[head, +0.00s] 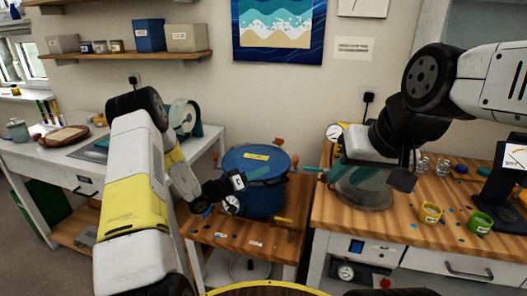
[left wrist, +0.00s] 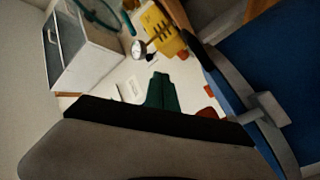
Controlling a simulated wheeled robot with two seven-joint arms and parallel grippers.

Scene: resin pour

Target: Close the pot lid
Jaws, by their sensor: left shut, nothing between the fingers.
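The blue pot (head: 262,200) stands on a low wooden stand in the middle of the head view. Its blue lid (head: 240,160), with a yellow label, lies across the top; I cannot tell whether it is fully seated. Orange-tipped clamps sit around the rim. My left gripper (head: 262,174) is shut and empty, its teal fingers in front of the pot's upper side; contact is unclear. In the left wrist view the pot's blue surface (left wrist: 270,70) and grey rim fill the right side. My right gripper (head: 357,176) is open over the right bench, its fingers spread apart.
A round translucent vessel (head: 362,196) stands below my right gripper. A white bench is at the left. A yellow-handled item lies near the pot's front right.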

